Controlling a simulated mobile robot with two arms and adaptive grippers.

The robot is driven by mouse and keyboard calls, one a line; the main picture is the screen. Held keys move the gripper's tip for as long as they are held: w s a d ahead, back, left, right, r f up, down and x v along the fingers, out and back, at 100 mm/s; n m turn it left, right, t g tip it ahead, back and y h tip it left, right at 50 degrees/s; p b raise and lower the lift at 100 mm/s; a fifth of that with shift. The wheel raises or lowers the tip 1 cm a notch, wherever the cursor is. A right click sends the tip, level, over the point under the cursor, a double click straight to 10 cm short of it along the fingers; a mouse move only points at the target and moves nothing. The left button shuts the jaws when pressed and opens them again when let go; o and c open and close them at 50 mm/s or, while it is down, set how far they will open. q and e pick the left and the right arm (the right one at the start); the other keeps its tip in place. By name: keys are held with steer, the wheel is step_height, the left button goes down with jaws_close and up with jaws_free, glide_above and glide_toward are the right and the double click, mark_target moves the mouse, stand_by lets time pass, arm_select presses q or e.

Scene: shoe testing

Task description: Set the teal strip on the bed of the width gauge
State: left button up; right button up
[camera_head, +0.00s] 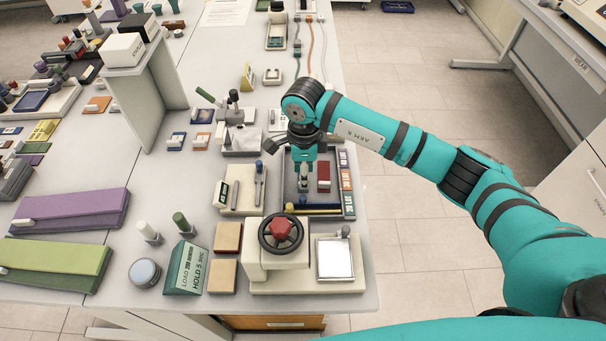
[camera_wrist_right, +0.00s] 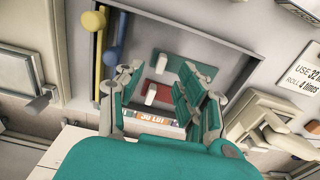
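A teal strip (camera_wrist_right: 172,62) with a pale tab lies flat in a grey-walled tray (camera_head: 348,200). In the wrist view it is beyond my right fingertips, partly covered by them. In the head view my right gripper mostly hides it. My right gripper (camera_head: 304,180) points down over the tray. I cannot tell for sure which bench device is the width gauge. A cream device (camera_wrist_right: 272,122) stands beside the tray on the right of the wrist view. My left gripper is out of view.
The tray also holds a red strip (camera_head: 324,176), a blue rod (camera_wrist_right: 114,38) and a yellow rod (camera_wrist_right: 92,22). A cream press with a black handwheel (camera_head: 281,233) stands at the near edge.

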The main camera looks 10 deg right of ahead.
step_height(320, 180, down, 2)
steer(key=shift+a+f+p, duration=0.1)
steer(key=shift+f+p, duration=0.1)
steer(key=shift+p, duration=0.2)
steer(key=shift+f, duration=0.45)
steer(key=c, duration=0.7)
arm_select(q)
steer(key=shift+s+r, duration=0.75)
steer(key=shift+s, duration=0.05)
arm_select(e)
jaws_close()
steer(key=shift+r, duration=0.1)
